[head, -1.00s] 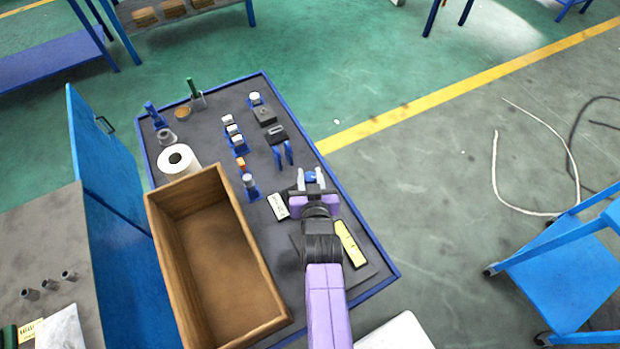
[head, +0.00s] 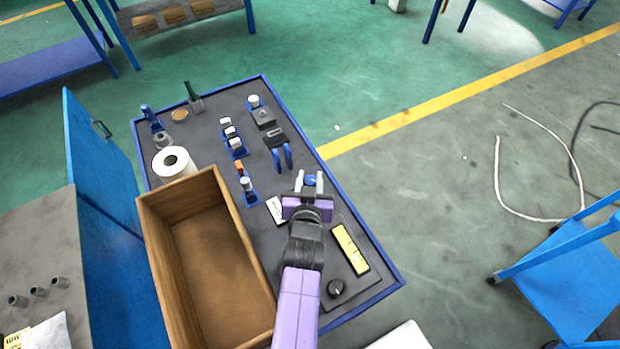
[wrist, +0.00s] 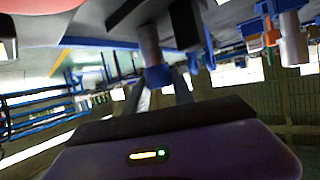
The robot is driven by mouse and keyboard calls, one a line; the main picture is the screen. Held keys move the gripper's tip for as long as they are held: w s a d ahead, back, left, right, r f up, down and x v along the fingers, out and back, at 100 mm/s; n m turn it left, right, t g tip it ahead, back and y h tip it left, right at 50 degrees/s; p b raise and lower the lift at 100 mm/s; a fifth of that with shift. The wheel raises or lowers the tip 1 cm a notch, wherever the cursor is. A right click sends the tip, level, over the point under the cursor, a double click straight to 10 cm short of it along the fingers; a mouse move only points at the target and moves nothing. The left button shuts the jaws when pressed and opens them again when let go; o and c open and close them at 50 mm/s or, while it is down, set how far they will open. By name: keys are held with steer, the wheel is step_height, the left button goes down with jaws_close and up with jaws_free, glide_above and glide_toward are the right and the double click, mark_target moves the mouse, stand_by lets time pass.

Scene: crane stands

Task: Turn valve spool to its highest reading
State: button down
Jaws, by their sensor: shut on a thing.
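My gripper (head: 311,182) is over the right middle of the grey, blue-rimmed table. Its pale fingers are shut on a small blue-ended part (head: 310,183). In the wrist view this part has a grey cylindrical body (wrist: 150,44) and a blue end between the fingers (wrist: 158,77). A black knob (head: 336,287) sits on a dark panel beside a yellow strip (head: 350,249), near the table's front right corner and apart from my gripper. No reading is legible, and I cannot tell for certain which of these parts is the valve spool.
An open wooden box (head: 257,242) stands left of my arm, with a white roll (head: 173,161) behind it. A white label block (head: 276,210) lies beside my gripper. Blue clips (head: 281,158) and several small blue-based fittings stand beyond. A blue stool (head: 570,270) is off to the right.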

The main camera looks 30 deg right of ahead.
steer(key=c, duration=1.1)
jaws_free()
steer(key=shift+o, duration=0.2)
steer(key=shift+s+a, duration=0.1)
steer(key=b+v, duration=0.1)
steer(key=v, duration=0.6)
steer(key=shift+s+r, duration=0.15)
steer(key=shift+s, duration=0.15)
steer(key=shift+a, duration=0.15)
